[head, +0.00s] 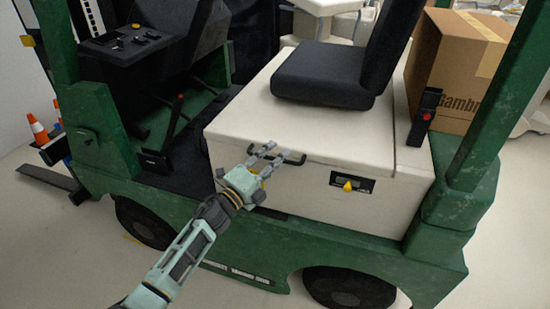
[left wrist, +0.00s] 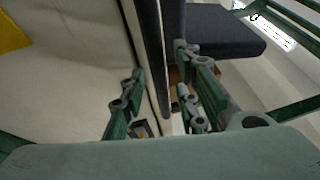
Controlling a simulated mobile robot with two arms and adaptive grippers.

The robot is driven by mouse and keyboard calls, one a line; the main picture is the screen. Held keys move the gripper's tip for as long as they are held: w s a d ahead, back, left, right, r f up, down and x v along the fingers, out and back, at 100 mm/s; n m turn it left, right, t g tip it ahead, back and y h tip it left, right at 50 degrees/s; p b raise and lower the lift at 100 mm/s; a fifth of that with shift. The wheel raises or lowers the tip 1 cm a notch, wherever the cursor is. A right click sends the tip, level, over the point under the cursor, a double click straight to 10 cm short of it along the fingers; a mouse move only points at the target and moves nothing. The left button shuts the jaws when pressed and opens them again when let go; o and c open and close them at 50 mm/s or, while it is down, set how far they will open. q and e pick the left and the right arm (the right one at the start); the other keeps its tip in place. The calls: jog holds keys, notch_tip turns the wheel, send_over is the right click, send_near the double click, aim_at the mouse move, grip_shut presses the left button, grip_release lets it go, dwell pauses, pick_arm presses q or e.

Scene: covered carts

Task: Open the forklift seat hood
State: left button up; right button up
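The forklift's cream seat hood (head: 250,112) is closed flat, with the black seat (head: 325,75) on top of it. A dark handle (head: 293,157) sits at the hood's upper front edge. My left gripper (head: 274,155) is at this handle, with its two fingers spread apart. In the left wrist view, the fingers of the left gripper (left wrist: 160,88) stand apart, and a dark strip, perhaps the handle, runs between them. I cannot tell whether the fingers touch it. The seat also shows in the left wrist view (left wrist: 225,30). My right gripper is not in view.
A yellow-knobbed latch panel (head: 350,184) is on the front face, right of the handle. A cardboard box (head: 455,70) stands behind the hood. Green posts rise at both sides of the cab. Orange cones (head: 38,130) stand at far left.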

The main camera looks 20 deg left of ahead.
pick_arm(q)
jog(key=shift+c, duration=1.1)
grip_shut()
jog(key=shift+f, duration=0.1)
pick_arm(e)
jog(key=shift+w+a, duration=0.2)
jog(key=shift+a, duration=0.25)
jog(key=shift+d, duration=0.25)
